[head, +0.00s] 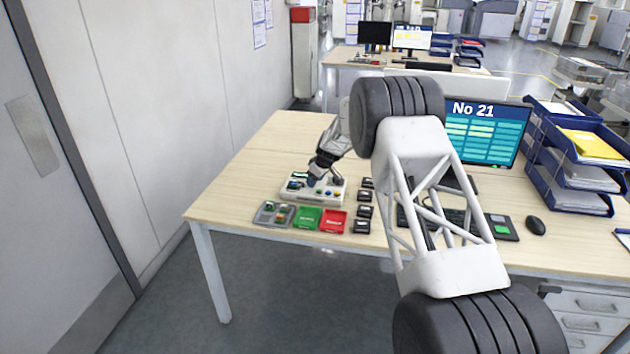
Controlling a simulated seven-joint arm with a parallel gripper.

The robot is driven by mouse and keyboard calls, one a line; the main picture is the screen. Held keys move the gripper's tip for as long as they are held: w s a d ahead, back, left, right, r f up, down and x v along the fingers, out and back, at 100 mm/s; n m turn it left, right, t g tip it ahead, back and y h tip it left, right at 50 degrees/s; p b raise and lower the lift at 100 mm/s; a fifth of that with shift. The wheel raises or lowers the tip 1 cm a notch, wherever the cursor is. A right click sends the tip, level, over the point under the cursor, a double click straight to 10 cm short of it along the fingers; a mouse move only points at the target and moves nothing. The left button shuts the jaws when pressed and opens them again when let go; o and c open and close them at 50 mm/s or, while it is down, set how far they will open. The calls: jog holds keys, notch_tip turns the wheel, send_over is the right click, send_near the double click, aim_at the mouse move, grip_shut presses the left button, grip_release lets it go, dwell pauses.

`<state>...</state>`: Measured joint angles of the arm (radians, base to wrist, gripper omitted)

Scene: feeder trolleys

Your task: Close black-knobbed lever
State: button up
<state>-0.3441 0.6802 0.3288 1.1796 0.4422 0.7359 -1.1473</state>
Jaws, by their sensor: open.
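A pale panel board (327,196) lies on the desk, with several small coloured parts on its top. My gripper (316,178) is over the back middle of the board, pointing down, close to its top. Its jaws are open, but they are tiny in this view. A dark round knob (338,181) shows just right of the gripper, at the back of the board; it looks like the black-knobbed lever. Its lever position is too small to tell. I cannot tell whether the gripper touches it.
A grey tray (262,214), a green tray (307,228) and a red tray (333,229) lie in front of the board. Several small black blocks stand in a column to its right (362,212). Left desk is clear. A monitor (508,125), mouse (535,225) and blue letter trays (568,185) are right.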

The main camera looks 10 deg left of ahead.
jog(key=v, duration=0.7)
jog(key=shift+d+r, duration=0.15)
jog(key=shift+r, duration=0.1)
dwell(0.3)
